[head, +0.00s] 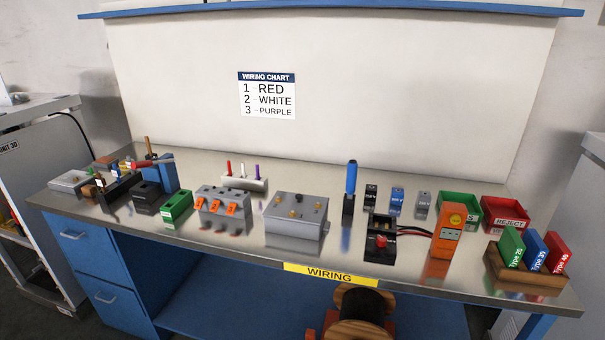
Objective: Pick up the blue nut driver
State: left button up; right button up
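The blue nut driver (351,178) stands upright, right of the middle of the metal bench top. Its blue handle points up and its lower end sits in a small dark holder (348,204). Nothing touches the handle. Neither my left gripper nor my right gripper shows in the head view.
A grey box (296,216) is left of the driver; a black box with a red button (380,240) and an orange meter (447,232) are to its right. Small blocks (397,198) stand close on its right. A rack of Type cards (524,277) is at the right end.

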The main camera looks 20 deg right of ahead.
aim_at(352, 171)
jog(key=z, duration=0.25)
jog(key=i, duration=1)
jog(key=z, duration=0.6)
